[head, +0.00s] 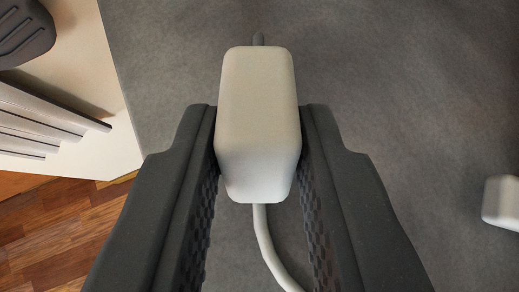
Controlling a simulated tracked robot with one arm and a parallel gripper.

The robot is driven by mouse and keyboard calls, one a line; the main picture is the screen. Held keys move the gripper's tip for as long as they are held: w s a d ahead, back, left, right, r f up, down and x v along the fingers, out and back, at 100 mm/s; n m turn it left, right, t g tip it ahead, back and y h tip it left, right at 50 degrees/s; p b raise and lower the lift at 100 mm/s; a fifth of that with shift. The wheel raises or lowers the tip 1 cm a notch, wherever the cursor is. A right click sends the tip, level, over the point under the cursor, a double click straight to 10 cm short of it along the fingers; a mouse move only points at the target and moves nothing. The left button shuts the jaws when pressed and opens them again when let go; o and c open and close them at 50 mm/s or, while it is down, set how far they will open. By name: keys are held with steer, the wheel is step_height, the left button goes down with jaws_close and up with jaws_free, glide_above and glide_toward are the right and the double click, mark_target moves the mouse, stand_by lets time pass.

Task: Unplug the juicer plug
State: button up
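A white block-shaped plug (259,120) is in the middle of the head view, between the two dark fingers of my gripper (259,135). The fingers touch its left and right sides, so my gripper is shut on it. A light cable (265,245) runs from its near end down between the fingers. I cannot tell whether the plug sits in a socket.
A grey counter surface (420,100) fills most of the view and is largely clear. Another white block (502,203) is at the right edge. At the left are a pale surface (110,150) with grey slats (40,115), a dark ribbed object (22,32) and wooden floor (50,225).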

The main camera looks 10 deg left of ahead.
steer(key=o, duration=0.4)
steer(key=v, duration=1.3)
steer(key=shift+s+r, duration=0.2)
steer(key=shift+s, duration=0.05)
steer(key=w+d+r+m+t+h, duration=0.1)
steer(key=d+r, duration=0.1)
steer(key=r, duration=0.6)
steer(key=d+r+t+h, duration=0.1)
steer(key=d+r, duration=0.1)
steer(key=r, duration=0.5)
steer(key=s+a+r+t, duration=0.1)
steer(key=s+r, duration=0.3)
steer(key=r, duration=0.7)
steer(key=s+a+r+m+t, duration=0.1)
steer(key=s+a+r, duration=0.2)
steer(key=r, duration=0.7)
steer(key=s+a+r+t, duration=0.1)
steer(key=s+a+r, duration=0.1)
steer(key=s+r, duration=0.5)
step_height(320, 180, up, 5)
steer(key=shift+s+f+m+t, duration=0.1)
steer(key=shift+f+m+t, duration=0.05)
steer(key=shift+m+t, duration=0.15)
